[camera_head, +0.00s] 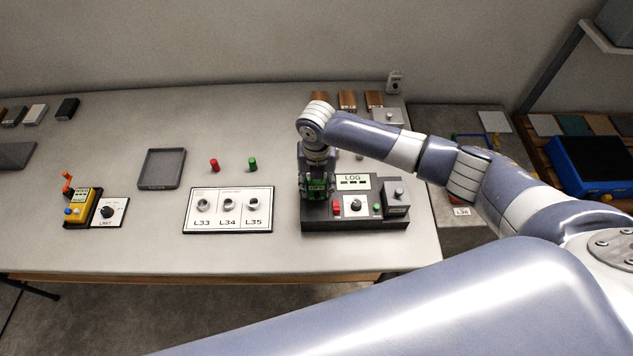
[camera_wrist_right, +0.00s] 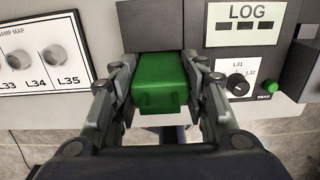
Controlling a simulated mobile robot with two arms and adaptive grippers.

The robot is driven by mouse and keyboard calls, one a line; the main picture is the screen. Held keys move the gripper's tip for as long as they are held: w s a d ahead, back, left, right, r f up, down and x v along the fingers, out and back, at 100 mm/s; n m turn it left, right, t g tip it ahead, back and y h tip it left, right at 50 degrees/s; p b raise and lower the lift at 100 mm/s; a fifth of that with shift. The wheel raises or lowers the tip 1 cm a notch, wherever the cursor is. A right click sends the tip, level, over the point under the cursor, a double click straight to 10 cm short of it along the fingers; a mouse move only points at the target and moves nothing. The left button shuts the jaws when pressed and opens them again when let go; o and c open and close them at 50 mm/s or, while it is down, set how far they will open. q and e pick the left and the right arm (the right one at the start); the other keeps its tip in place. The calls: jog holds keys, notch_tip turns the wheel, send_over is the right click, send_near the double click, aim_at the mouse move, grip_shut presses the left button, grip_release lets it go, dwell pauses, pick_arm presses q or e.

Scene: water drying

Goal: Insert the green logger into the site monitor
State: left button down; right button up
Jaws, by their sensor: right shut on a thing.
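The site monitor (camera_head: 352,225) is a dark grey box near the table's right front, with a LOG display (camera_head: 352,182), a knob (camera_head: 356,204) and a red button (camera_head: 336,210). My right gripper (camera_head: 318,187) points down at its left end and is shut on the green logger (camera_wrist_right: 160,80). In the right wrist view the logger sits between both fingers, beside the LOG panel (camera_wrist_right: 245,25). Its far end meets a dark grey part of the monitor (camera_wrist_right: 150,17). The fingers hide how deep it sits, so I cannot tell if it is seated. My left gripper is not in view.
A lamp panel (camera_head: 228,222) marked L33, L34 and L35 lies just left of the monitor. Behind it stand a red cap (camera_head: 214,165) and a green cap (camera_head: 252,163). A grey tray (camera_head: 162,168) and a yellow device (camera_head: 80,207) are farther left. Bare table lies between.

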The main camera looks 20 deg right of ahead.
jog(key=shift+f+b, duration=0.55)
jog(key=shift+f, duration=0.45)
jog(key=o, duration=1.2)
jog(key=shift+r, duration=0.15)
notch_tip(320, 180, up, 12)
jog(key=shift+f, duration=0.2)
jog(key=shift+s+f, duration=0.1)
